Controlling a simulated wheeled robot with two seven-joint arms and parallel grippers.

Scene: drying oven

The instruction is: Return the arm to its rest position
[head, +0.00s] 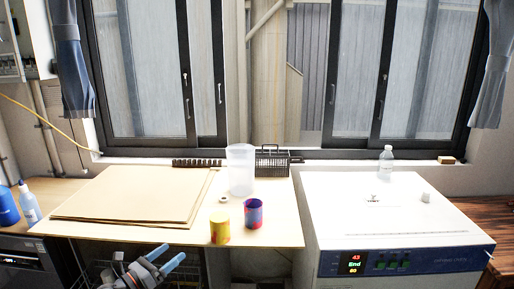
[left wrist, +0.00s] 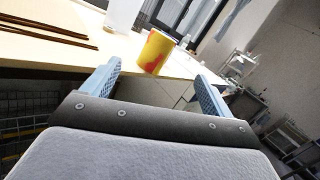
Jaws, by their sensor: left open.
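My left gripper (head: 164,267) is at the bottom of the head view, in front of the wooden table (head: 285,235) and apart from it. Its two blue fingers are spread with nothing between them. In the left wrist view the open fingers (left wrist: 157,82) point toward the table edge, with a yellow and red cup (left wrist: 155,51) standing beyond them. That yellow cup (head: 220,228) stands near the table's front edge in the head view, next to a purple and red cup (head: 253,213). My right gripper is in neither view.
The drying oven (head: 400,215) stands right of the table, its display lit; a clear bottle (head: 386,160) is on top. Brown boards (head: 135,195), a clear tall container (head: 240,170) and a black wire basket (head: 271,162) are on the table. A wire rack is below the table.

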